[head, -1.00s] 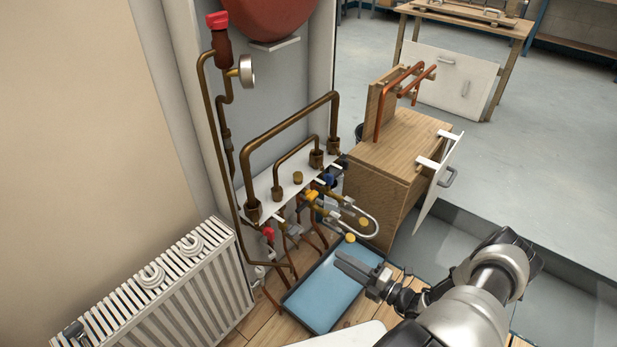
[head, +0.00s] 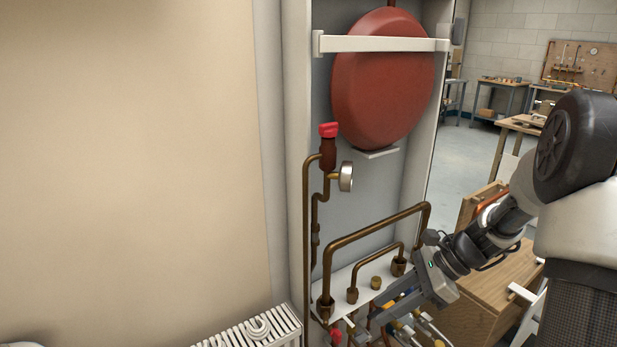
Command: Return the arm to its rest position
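My gripper (head: 372,318) is at the lower middle right of the head view, in front of the copper pipework. Its grey fingers point down and to the left, over the valves below the white pipe bracket (head: 372,279). I see the fingers nearly edge-on, so their gap cannot be made out. No held object shows. My arm comes in from the right edge, raised and bent. The fingers hide part of the valves (head: 407,330); whether they touch anything cannot be told.
A red expansion vessel (head: 383,80), a red-capped valve (head: 328,145) and a gauge (head: 346,176) are on the panel. A white radiator (head: 255,331) stands at lower left. A wooden cabinet (head: 490,285) is behind my arm. The wall at left is bare.

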